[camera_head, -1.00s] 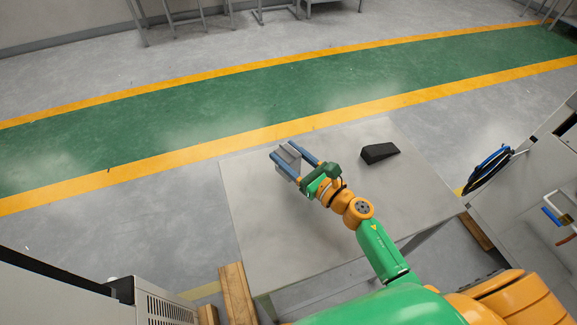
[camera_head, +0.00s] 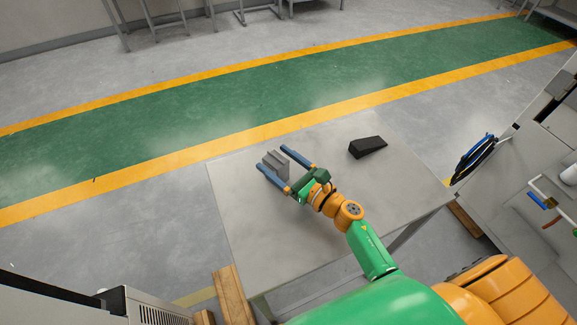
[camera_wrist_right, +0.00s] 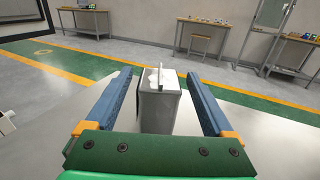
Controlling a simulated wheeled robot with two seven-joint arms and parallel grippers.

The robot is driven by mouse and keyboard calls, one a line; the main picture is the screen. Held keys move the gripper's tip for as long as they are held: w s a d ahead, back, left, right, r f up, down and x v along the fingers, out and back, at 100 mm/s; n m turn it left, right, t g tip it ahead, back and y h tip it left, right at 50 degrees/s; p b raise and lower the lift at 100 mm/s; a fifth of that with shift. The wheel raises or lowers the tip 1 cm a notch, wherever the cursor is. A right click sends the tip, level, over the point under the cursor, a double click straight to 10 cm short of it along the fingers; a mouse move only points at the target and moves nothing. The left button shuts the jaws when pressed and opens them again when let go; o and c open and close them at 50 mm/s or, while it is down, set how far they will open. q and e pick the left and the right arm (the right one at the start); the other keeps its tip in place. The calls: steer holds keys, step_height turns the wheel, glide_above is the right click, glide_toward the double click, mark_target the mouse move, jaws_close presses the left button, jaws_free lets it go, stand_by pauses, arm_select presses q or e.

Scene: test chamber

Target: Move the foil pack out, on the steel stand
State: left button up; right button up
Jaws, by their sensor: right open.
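The foil pack (camera_head: 275,163), a small grey block with a raised fin along its top, stands near the far left part of the pale grey top of the steel stand (camera_head: 335,225). My right gripper (camera_head: 272,157) is open, its two blue fingers on either side of the pack near their tips. In the right wrist view the pack (camera_wrist_right: 159,105) sits upright between the fingers (camera_wrist_right: 160,88), with a visible gap on both sides. Its base is partly hidden by the gripper's green body. My left gripper is not in view.
A black wedge (camera_head: 367,147) lies on the stand right of the gripper. A grey machine (camera_head: 535,190) with a black-and-blue wheel is at the right. Wooden beams (camera_head: 232,295) show at the stand's near left.

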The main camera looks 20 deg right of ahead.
steer(key=b+v, duration=0.3)
steer(key=v, duration=0.8)
steer(key=shift+f, duration=0.15)
steer(key=shift+s+d, duration=0.1)
steer(key=shift+s, duration=0.15)
